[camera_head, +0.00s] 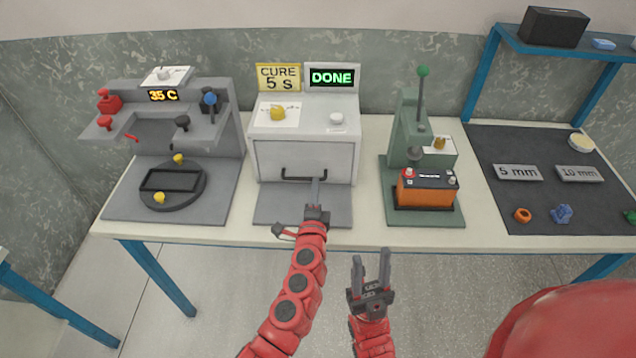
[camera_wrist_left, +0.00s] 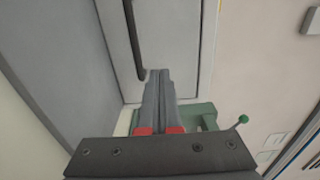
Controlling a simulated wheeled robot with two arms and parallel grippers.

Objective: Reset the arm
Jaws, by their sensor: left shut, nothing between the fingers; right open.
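My left gripper (camera_head: 315,192) is shut and empty in front of the white curing box (camera_head: 306,148), just below its dark door handle (camera_head: 304,174). In the left wrist view the shut fingers (camera_wrist_left: 158,82) point at the box door, close to the handle (camera_wrist_left: 133,40); I cannot tell whether they touch it. The box door is closed, and its sign (camera_head: 332,78) reads DONE. My right gripper (camera_head: 371,268) is open and empty, in front of the table's front edge, over the floor.
A grey station (camera_head: 225,145) with a 35 C display stands left. A green press (camera_head: 405,120) with an orange battery (camera_head: 427,190) stands right of the box. A dark mat (camera_head: 540,200) holds labelled plates and small parts. A blue shelf (camera_head: 490,60) stands behind.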

